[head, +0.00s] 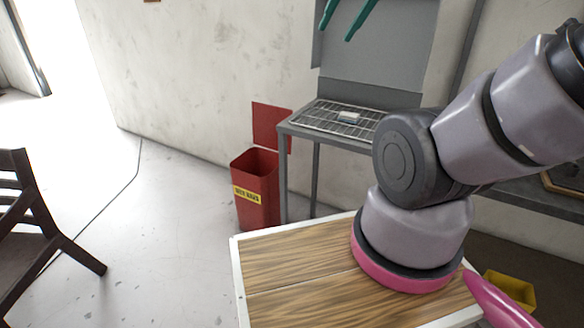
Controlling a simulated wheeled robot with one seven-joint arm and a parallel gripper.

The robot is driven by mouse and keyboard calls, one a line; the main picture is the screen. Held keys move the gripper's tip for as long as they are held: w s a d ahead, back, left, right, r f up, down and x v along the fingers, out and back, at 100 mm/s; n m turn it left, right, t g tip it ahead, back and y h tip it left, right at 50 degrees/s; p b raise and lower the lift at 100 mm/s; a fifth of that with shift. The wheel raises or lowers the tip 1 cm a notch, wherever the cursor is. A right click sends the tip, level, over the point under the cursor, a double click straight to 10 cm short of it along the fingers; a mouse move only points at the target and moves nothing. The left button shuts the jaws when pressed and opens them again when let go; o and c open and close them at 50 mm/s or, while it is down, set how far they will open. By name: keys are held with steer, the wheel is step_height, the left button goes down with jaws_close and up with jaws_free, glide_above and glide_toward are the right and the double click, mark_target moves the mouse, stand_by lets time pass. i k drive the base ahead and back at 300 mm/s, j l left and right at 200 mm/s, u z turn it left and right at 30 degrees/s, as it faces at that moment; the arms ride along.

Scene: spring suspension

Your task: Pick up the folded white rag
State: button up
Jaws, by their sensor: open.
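A small white block-like item, which looks like the folded white rag (348,117), lies on the wire rack top of a grey metal stand (325,121) against the wall. It is small in the head view, and its folds cannot be made out. My arm crosses the right side of the picture, and its elbow covers the right part of the rack. My gripper is out of the picture, so its place relative to the rag does not show.
A red bin (256,195) with a yellow label stands on the floor left of the stand. A dark chair (35,225) is at the left edge. A yellow container (510,291) is at lower right. The floor between chair and bin is clear.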

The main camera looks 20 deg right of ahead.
mark_target(352, 118)
steer(key=i+z, duration=0.45)
steer(key=i+j+z, duration=0.25)
steer(key=i+z, duration=0.2)
steer(key=i, duration=0.2)
